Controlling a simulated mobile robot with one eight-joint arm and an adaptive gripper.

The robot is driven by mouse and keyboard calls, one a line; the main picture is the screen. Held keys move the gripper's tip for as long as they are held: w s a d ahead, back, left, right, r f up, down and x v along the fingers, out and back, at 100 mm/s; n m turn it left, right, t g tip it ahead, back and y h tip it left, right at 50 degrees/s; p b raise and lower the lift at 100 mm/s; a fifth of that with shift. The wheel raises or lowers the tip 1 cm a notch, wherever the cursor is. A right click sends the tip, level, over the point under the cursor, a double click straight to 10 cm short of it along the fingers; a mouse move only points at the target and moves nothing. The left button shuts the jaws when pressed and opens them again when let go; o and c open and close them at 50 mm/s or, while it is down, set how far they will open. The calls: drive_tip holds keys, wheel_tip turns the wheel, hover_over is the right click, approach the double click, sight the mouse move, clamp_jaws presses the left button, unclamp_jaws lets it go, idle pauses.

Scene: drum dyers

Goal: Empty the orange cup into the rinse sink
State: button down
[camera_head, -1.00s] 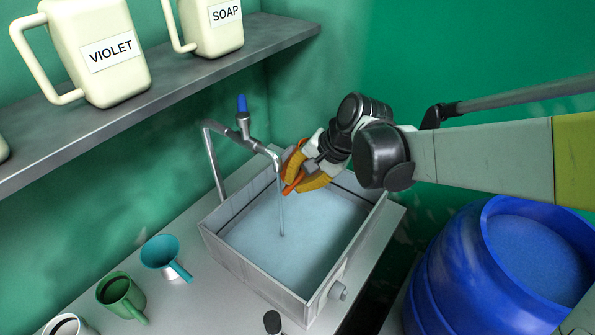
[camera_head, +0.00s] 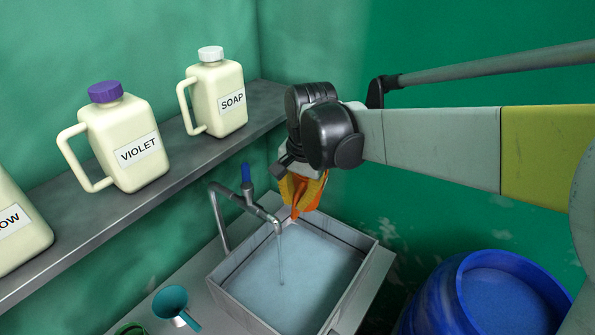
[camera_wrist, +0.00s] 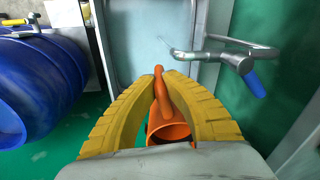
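The orange cup (camera_head: 301,204) shows in small part among the yellow fingers of my gripper (camera_head: 300,188), above the back edge of the rinse sink (camera_head: 233,271). In the wrist view my gripper (camera_wrist: 162,92) is closed around the handle of the orange cup (camera_wrist: 168,124). The cup's mouth shows partly, and its lower part is hidden by the gripper's body. I cannot tell what is inside it. The sink is a grey square basin with a pale blue bottom. A thin stream runs into it from the tap (camera_head: 262,213).
The tap with its blue handle (camera_head: 246,172) stands close to my gripper on the left. A shelf (camera_head: 170,188) holds the VIOLET jug (camera_head: 125,145) and SOAP jug (camera_head: 217,97). A teal funnel (camera_head: 170,301) is left of the sink. A blue drum (camera_head: 440,301) stands at the right.

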drive_tip(key=shift+h, duration=0.3)
drive_tip(key=shift+s+d+r+h, duration=0.1)
drive_tip(key=shift+d+r+h, duration=0.1)
drive_tip(key=shift+h, duration=0.1)
drive_tip(key=shift+a, duration=0.1)
